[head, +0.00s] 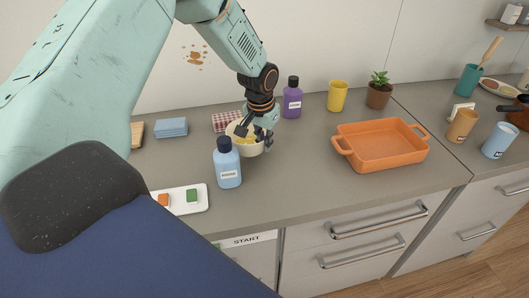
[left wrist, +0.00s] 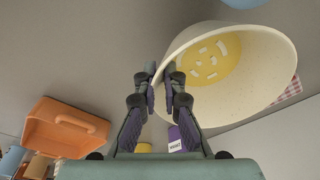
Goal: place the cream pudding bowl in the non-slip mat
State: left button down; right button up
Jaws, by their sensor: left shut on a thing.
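The cream bowl (head: 252,151) is at the middle of the counter, just behind the blue bottle, with yellow inside. In the left wrist view the bowl (left wrist: 245,85) shows large, its yellow bottom marked with pale shapes. My left gripper (head: 258,136) is shut on the bowl's rim; its fingers (left wrist: 172,78) pinch the wall at the near side. I cannot tell whether the bowl touches the counter. I cannot make out a thing that is surely the non-slip mat. My right gripper is not in view.
A blue bottle (head: 228,167) stands close in front of the bowl. A red checked cloth (head: 222,122) lies behind it, and a purple bottle (head: 292,100) stands behind right. An orange baking dish (head: 385,165) is right. A white tray (head: 203,205) is front left. Counter between bowl and dish is clear.

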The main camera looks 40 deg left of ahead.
aim_at(264, 153)
pick_arm(q)
jog(key=shift+s+a+f, duration=0.15)
jog(key=shift+s+f, duration=0.1)
jog(key=shift+f, duration=0.3)
notch_tip(264, 153, down, 2)
jog(key=shift+f, duration=0.2)
jog(key=shift+w+f, duration=0.15)
jog(key=shift+f, duration=0.15)
jog(key=shift+w, duration=0.2)
jog(key=shift+s+f, duration=0.1)
jog(key=shift+s, duration=0.1)
jog(key=c, duration=1.8)
grip_release()
jog(key=shift+s, duration=0.2)
jog(key=o, duration=0.3)
jog(key=shift+w, duration=0.2)
jog(key=shift+o, duration=0.2)
jog(key=shift+w+f, duration=0.1)
